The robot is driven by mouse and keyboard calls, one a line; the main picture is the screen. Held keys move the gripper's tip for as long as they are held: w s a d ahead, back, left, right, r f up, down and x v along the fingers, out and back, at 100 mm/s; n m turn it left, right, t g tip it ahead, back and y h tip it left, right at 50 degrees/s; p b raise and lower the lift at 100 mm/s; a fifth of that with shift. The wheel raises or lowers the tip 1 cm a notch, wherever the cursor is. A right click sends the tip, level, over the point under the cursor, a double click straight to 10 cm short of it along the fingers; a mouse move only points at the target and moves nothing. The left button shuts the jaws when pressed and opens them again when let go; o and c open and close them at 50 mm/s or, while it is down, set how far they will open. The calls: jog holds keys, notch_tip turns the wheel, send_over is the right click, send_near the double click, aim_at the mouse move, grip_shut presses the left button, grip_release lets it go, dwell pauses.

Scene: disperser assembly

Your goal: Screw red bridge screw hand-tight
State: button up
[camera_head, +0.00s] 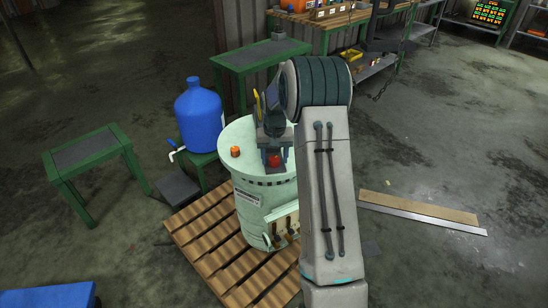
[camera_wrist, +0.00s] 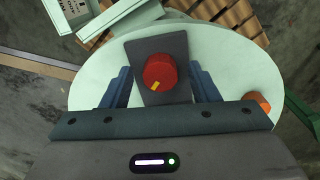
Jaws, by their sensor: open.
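The red bridge screw (camera_wrist: 160,72) is a round red knob with a yellow mark, set on a dark grey bridge plate (camera_wrist: 152,47) on top of the pale green drum. It also shows in the head view (camera_head: 273,161). My gripper (camera_wrist: 163,85) is open, with one blue finger on each side of the screw and a gap on both sides. In the head view my gripper (camera_head: 275,155) is over the drum top. The drum (camera_head: 243,185) stands upright on a wooden pallet.
An orange piece (camera_head: 235,152) lies on the drum top, left of the screw; it also shows in the wrist view (camera_wrist: 257,102). A blue jug (camera_head: 199,112) with a spigot stands left of the drum. Green-framed tables (camera_head: 95,160) stand around. Boards (camera_head: 420,209) lie on the floor at right.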

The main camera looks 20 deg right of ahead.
jog(key=c, duration=1)
jog(key=shift+m, duration=0.3)
jog(key=m, duration=0.3)
jog(key=shift+m, duration=0.3)
jog(key=m, duration=0.4)
jog(key=shift+w+m+p, duration=0.1)
jog(key=shift+m+p, duration=0.2)
jog(key=shift+p, duration=0.05)
jog(key=o, duration=1)
